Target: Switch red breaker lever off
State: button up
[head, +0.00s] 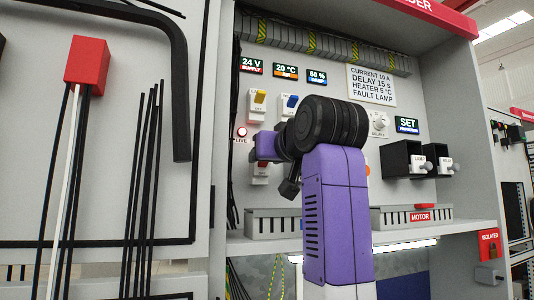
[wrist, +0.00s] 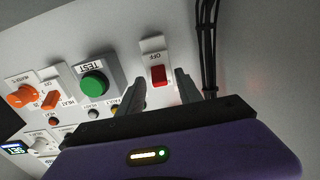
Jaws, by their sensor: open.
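The red breaker lever (wrist: 158,76) sits in a white housing with an OFF label above it in the wrist view. The red part is on the side away from that label. In the head view the red lever (head: 262,167) shows just below my purple wrist, partly hidden. My gripper (wrist: 160,80) is open, with one dark finger on each side of the lever in the wrist view. I cannot tell whether either finger touches it. In the head view my gripper (head: 289,188) is mostly hidden behind my wrist, close to the panel.
A green TEST button (wrist: 94,86) and orange knobs (wrist: 22,96) lie left of the lever in the wrist view. Black cables (wrist: 207,45) run close on its right. In the head view, yellow (head: 259,97) and blue (head: 291,101) switches sit above, and a slotted duct (head: 270,222) below.

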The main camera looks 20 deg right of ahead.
grip_shut()
jog(key=f+t+b, duration=0.1)
jog(key=b, duration=0.2)
jog(key=shift+s+f+t+b, duration=0.1)
jog(key=shift+f+t+b, duration=0.2)
jog(key=shift+t+b, duration=0.1)
jog(key=shift+f+t+b, duration=0.2)
jog(key=shift+t+b, duration=0.5)
jog(key=shift+b, duration=0.3)
jog(key=shift+r+t+b, duration=0.1)
jog(key=shift+t+b, duration=0.3)
jog(key=shift+t, duration=0.2)
